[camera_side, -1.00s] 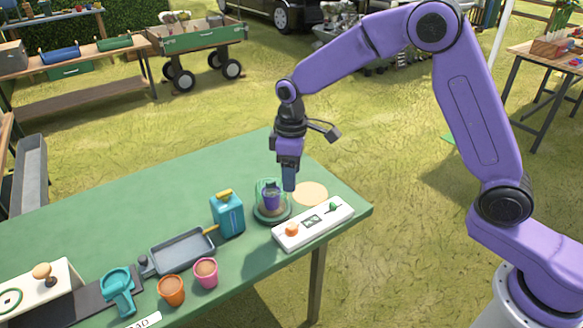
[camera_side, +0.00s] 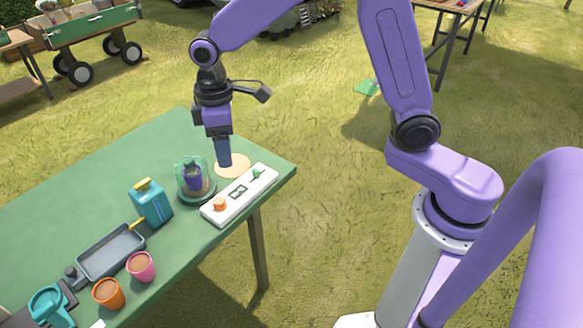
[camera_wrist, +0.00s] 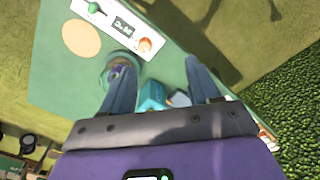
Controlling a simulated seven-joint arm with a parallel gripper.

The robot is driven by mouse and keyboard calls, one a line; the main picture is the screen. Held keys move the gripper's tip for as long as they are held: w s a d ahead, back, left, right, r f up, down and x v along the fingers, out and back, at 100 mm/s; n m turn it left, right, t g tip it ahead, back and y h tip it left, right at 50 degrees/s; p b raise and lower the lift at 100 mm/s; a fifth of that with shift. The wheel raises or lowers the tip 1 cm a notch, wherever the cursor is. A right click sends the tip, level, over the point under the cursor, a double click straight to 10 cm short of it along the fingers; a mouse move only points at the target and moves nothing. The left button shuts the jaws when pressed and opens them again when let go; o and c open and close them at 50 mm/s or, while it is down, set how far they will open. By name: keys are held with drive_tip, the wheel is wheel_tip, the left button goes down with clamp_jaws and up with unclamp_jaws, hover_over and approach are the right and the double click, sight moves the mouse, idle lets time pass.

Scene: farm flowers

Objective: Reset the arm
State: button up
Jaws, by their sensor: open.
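My gripper (camera_side: 222,164) points down over the back right end of the green table, in front of a round tan disc (camera_side: 236,170) in the side view. Its two fingers stand apart with nothing held between them in the wrist view (camera_wrist: 158,64). A purple pot (camera_side: 193,179) under a clear green-tinted cover (camera_side: 183,164) stands on a round dish just left of the fingers. A white control panel (camera_side: 228,204) with an orange knob, a small screen and a green knob lies in front of them.
A teal can (camera_side: 151,205) stands left of the panel. A grey tray (camera_side: 110,250), an orange pot (camera_side: 108,294), a pink pot (camera_side: 141,267) and a teal tool (camera_side: 50,306) line the front. The back left of the green table (camera_side: 110,185) is bare.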

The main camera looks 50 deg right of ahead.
drive_tip(key=s+d+r+n, duration=0.1)
drive_tip(key=s+d, duration=0.3)
drive_tip(key=s, duration=0.5)
drive_tip(key=s+d, duration=0.4)
drive_tip(key=s, duration=0.5)
drive_tip(key=s+d+r+n, duration=0.1)
drive_tip(key=s+d, duration=0.3)
drive_tip(key=s, duration=0.5)
drive_tip(key=shift+r+n, duration=0.3)
